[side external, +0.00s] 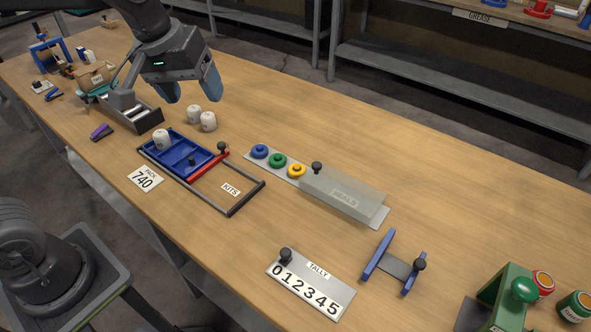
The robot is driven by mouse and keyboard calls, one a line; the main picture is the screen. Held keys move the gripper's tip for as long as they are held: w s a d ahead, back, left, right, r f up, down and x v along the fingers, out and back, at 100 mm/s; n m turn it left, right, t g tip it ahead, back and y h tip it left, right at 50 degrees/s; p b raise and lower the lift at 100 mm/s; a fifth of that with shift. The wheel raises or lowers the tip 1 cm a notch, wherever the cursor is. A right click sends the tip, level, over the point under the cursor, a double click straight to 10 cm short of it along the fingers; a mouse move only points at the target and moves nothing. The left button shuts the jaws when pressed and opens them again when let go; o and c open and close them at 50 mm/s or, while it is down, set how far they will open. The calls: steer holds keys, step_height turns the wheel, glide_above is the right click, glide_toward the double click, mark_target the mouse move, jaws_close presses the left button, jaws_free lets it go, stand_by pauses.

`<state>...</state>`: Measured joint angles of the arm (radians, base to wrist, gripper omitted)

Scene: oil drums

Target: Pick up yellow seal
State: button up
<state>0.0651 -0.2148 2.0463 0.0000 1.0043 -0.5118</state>
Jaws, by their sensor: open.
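The yellow seal (297,171) is a small ring on a light grey plate (375,216) labelled SEALS, near the middle of the table. It is the rightmost of three exposed seals, beside a green seal (277,160) and a blue seal (259,151). A frosted cover (342,194) with a dark knob sits on the plate just right of the yellow seal. My gripper (192,95) is open and empty, in the air at the upper left, well away from the seals. Its blue fingertips point down above the table.
White drums (208,121) stand below my gripper. A blue tray (178,156) in a dark frame marked KITS lies left of the seals. A tally board (310,287), a blue stand (395,263) and a green device (507,296) are nearer the front. The table's right back is clear.

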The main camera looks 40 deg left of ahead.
steer(key=w+d+f+n+g, duration=0.1)
steer(key=w+f+n, duration=0.1)
steer(key=w, duration=0.3)
steer(key=w+d+f+n+g, duration=0.1)
steer(key=w+d+f+n, duration=0.1)
steer(key=w, duration=0.3)
steer(key=n+g, duration=0.2)
steer(key=n, duration=0.2)
glide_above(295, 165)
step_height(295, 165, down, 9)
step_height(295, 165, down, 8)
steer(key=shift+f, duration=3)
steer(key=shift+c, duration=0.2)
steer(key=c, duration=1)
steer(key=shift+o, duration=0.2)
steer(key=shift+r, duration=0.1)
